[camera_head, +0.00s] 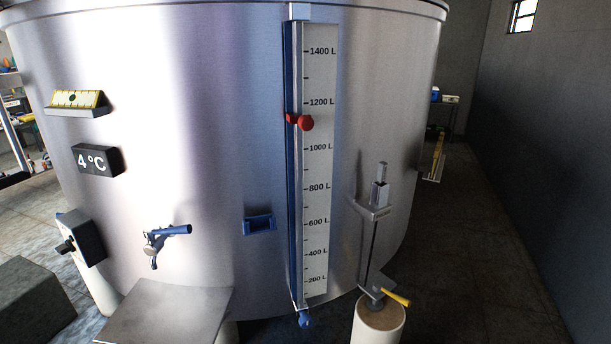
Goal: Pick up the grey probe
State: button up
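The grey probe (380,191) is upright at the right side of the steel tank (220,120). It has a blocky grey head with a narrower grip on top. Its head sits on a small bracket (374,211) on the tank wall. A thin dark rod runs down below the bracket towards a valve with a yellow handle (397,298). Whether the rod's lower end touches the valve I cannot tell. My gripper is not in view.
A level scale (320,160) with a red slider (303,122) runs down the tank. A blue-handled tap (168,238), a blue holder (259,224) and a temperature display (97,160) are on the wall. A flat grey surface (170,312) is in front. Open floor lies right.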

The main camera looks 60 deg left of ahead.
aim_at(382, 167)
jog(key=u, duration=1.25)
